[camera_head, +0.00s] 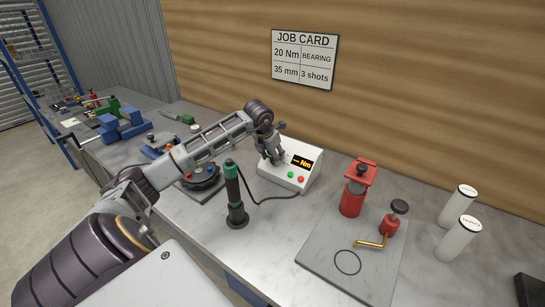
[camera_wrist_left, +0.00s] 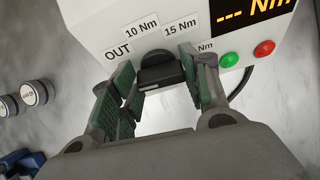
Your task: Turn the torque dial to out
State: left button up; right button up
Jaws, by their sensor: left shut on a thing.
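The torque control box (camera_head: 300,161) is white and stands near the back wall, with a display reading "--- Nm". In the left wrist view, its black dial (camera_wrist_left: 160,72) sits below labels OUT (camera_wrist_left: 118,50), 10 Nm, 15 Nm and a partly hidden Nm label at right. My left gripper (camera_head: 274,160) reaches the box from the left. The dial's pointer direction cannot be made out. My right gripper is not in view.
A green-handled driver (camera_head: 233,190) stands in a black holder in front of the box, its cable running to it. Right are a red press (camera_head: 354,188), a grey plate and two white canisters (camera_head: 456,236). Green (camera_wrist_left: 229,60) and red buttons are close to the right finger.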

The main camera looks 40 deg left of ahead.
pick_arm(q)
jog(key=shift+m+y+b, duration=0.3)
jog(key=shift+m+b, duration=0.25)
jog(key=shift+m, duration=0.15)
jog(key=shift+d+m+y+b, duration=0.1)
jog(key=shift+m+y+b, duration=0.25)
jog(key=shift+m, duration=0.35)
jog(key=m+b, duration=0.2)
jog(key=shift+d+f+m+y, duration=0.1)
jog(key=shift+f+m+y, duration=0.05)
jog(key=shift+m+y, duration=0.25)
jog(key=shift+m+t+y+b, duration=0.3)
jog(key=shift+m+b, duration=0.15)
jog(key=shift+m, duration=0.25)
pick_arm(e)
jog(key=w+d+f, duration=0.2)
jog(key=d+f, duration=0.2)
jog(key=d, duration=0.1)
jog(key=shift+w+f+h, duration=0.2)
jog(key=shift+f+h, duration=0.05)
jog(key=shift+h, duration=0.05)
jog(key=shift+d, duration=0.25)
